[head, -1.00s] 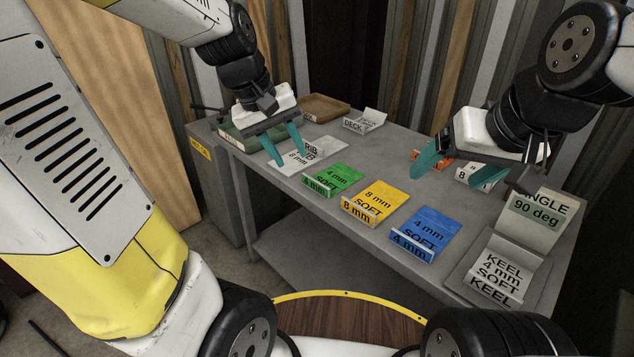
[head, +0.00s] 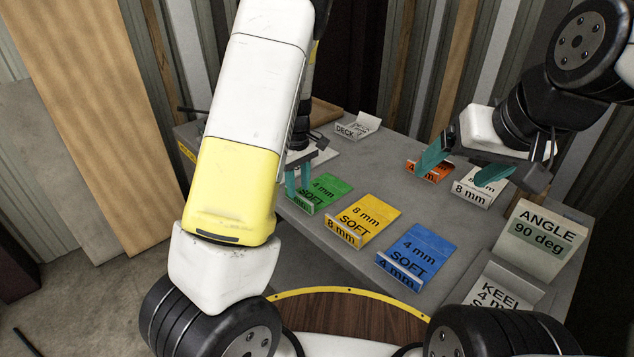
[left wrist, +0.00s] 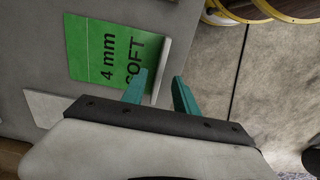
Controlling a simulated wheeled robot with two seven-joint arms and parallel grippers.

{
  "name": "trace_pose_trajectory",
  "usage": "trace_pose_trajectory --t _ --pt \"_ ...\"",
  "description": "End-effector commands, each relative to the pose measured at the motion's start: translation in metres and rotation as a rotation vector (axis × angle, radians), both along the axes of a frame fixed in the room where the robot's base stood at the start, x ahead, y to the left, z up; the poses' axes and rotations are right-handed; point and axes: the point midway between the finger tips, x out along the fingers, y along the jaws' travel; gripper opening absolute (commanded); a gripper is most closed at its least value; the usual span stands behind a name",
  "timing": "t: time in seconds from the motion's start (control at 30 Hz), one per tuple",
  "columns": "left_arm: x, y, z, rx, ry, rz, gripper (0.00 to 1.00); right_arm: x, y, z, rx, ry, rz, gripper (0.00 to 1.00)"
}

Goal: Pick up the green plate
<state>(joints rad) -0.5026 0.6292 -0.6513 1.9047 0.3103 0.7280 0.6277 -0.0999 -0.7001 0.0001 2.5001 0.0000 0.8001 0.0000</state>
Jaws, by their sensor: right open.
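The green plate (head: 327,189), marked 4 mm SOFT, lies near the table's front edge with its lip toward the front. In the left wrist view it also shows (left wrist: 90,50), with its lip along the right side. My left gripper (head: 298,180) is open at the plate's left end, partly hidden behind my arm in the head view. In the left wrist view its fingertips (left wrist: 160,76) appear on either side of the lip near one end; contact cannot be told. My right gripper (head: 463,165) is open and empty above the table's right part.
A yellow plate (head: 370,212) and a blue plate (head: 425,248) lie to the right of the green one. Orange (head: 430,168) and white (head: 474,190) plates lie near my right gripper. An ANGLE plate (head: 543,238) stands at the right.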

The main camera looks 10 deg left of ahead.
Motion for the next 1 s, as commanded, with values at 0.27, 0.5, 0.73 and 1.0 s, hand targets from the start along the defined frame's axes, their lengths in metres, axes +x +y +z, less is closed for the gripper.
trace_pose_trajectory --t 0.27,0.5,0.73,1.0 --pt "0.002 0.001 -0.039 0.000 0.002 0.000 0.35 0.000 0.000 0.000 0.000 0.000 0.000 0.83" --pt "0.002 0.000 -0.043 0.000 0.000 -0.002 0.35 0.000 0.000 0.000 0.000 0.000 0.000 0.83" --pt "0.002 0.000 -0.043 0.000 0.000 -0.002 0.00 0.000 0.000 0.000 0.000 0.000 0.000 0.83" --pt "0.002 0.000 -0.043 -0.001 -0.001 -0.002 0.00 0.000 0.000 0.000 0.000 0.000 0.000 0.83"
